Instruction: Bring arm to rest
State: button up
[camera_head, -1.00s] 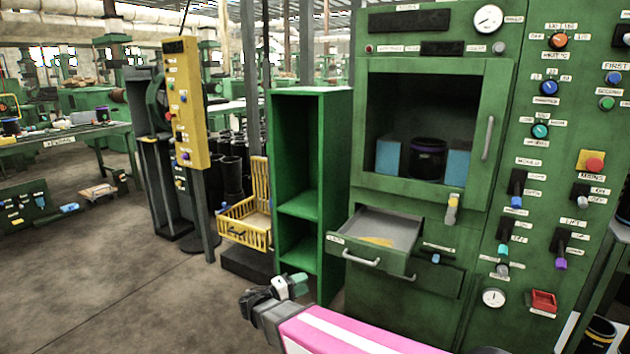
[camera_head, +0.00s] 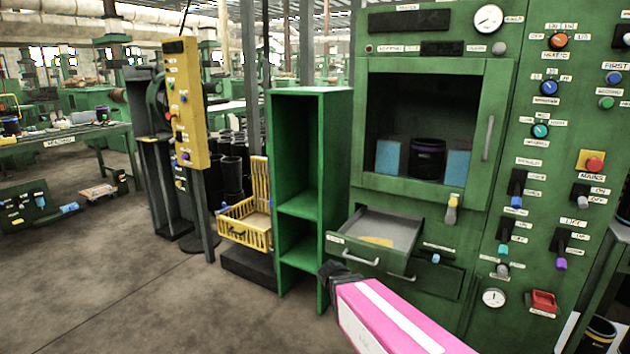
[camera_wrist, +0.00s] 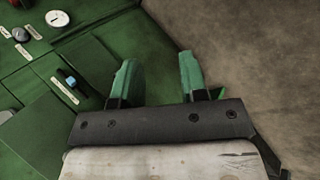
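My pink arm link (camera_head: 395,325) reaches in from the bottom right of the head view. Its dark end (camera_head: 330,278) is in front of the open drawer and the green shelf; the fingers cannot be made out there. In the wrist view my gripper (camera_wrist: 157,62) has its two green fingers apart, with nothing between them. The green panel is on the left in that view and bare floor is on the right.
The green cabinet's drawer (camera_head: 397,230) is pulled out, close to my arm. A dark sleeve (camera_head: 427,158) stands between blue blocks in the cabinet's chamber. The green shelf (camera_head: 309,205) and a yellow crate (camera_head: 245,228) stand left. The floor (camera_head: 150,300) at front left is clear.

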jog(key=shift+s+d+r+m+y, duration=0.15)
jog(key=shift+s+d+m+y, duration=0.25)
jog(key=shift+d+y, duration=0.55)
jog(key=shift+s+d+r+m+y, duration=0.2)
jog(key=shift+d+m+y, duration=0.3)
jog(key=shift+y, duration=0.9)
jog(key=shift+s+d+r+m+y, duration=0.15)
jog(key=shift+s+d+m+y, duration=0.2)
jog(key=shift+d+y, duration=0.6)
jog(key=shift+w+a, duration=0.15)
jog(key=shift+a, duration=0.05)
jog(key=shift+d, duration=0.1)
